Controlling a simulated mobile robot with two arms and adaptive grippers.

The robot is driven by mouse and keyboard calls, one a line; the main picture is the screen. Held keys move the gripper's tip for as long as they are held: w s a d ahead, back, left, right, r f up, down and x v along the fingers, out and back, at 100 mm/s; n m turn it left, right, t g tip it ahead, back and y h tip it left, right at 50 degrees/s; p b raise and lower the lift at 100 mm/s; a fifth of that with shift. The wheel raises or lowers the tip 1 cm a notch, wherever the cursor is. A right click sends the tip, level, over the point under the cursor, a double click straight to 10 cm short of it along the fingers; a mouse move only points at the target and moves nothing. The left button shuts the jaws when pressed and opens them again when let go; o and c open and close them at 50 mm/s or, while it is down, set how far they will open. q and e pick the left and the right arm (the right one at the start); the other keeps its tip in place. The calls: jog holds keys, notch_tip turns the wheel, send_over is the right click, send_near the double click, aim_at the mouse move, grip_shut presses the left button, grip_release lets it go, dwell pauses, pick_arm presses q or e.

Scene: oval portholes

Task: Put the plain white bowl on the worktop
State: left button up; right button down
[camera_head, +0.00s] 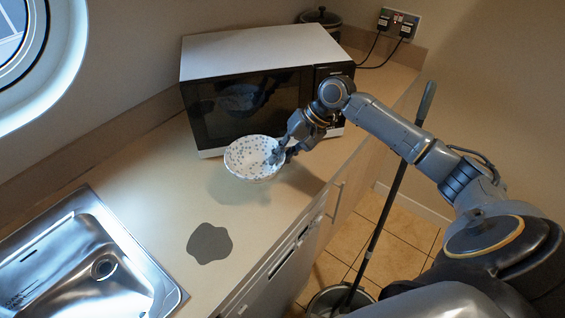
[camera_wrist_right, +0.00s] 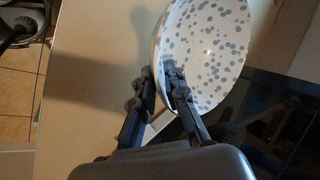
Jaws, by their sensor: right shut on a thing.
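A white bowl with grey-blue spots (camera_head: 247,158) is in front of the microwave, held over the worktop (camera_head: 165,190). My right gripper (camera_head: 281,153) is shut on the bowl's right rim. In the right wrist view the two fingers (camera_wrist_right: 160,88) pinch the wall of the spotted bowl (camera_wrist_right: 213,50), one finger inside and one outside. The bowl is tilted a little, and a shadow lies on the worktop beside it. I see no plain white bowl in these views. My left gripper is not in view.
A microwave (camera_head: 255,85) stands at the back of the worktop, with a dark pot (camera_head: 321,17) behind it. A steel sink (camera_head: 85,265) is at left. A flat grey mat (camera_head: 210,243) lies near the front edge. A bucket (camera_head: 340,300) with a long handle stands on the floor.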

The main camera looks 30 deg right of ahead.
jog(key=shift+w+d+f, duration=0.35)
jog(key=shift+f, duration=0.15)
jog(key=shift+w+d+f, duration=0.3)
jog(key=shift+d+f, duration=0.05)
jog(key=shift+f, duration=0.15)
notch_tip(320, 180, down, 3)
jog(key=shift+d+f+p, duration=0.1)
jog(key=shift+f+p, duration=0.1)
jog(key=shift+p, duration=0.65)
jog(key=c, duration=1.8)
grip_release()
jog(key=shift+f, duration=0.15)
jog(key=o, duration=0.4)
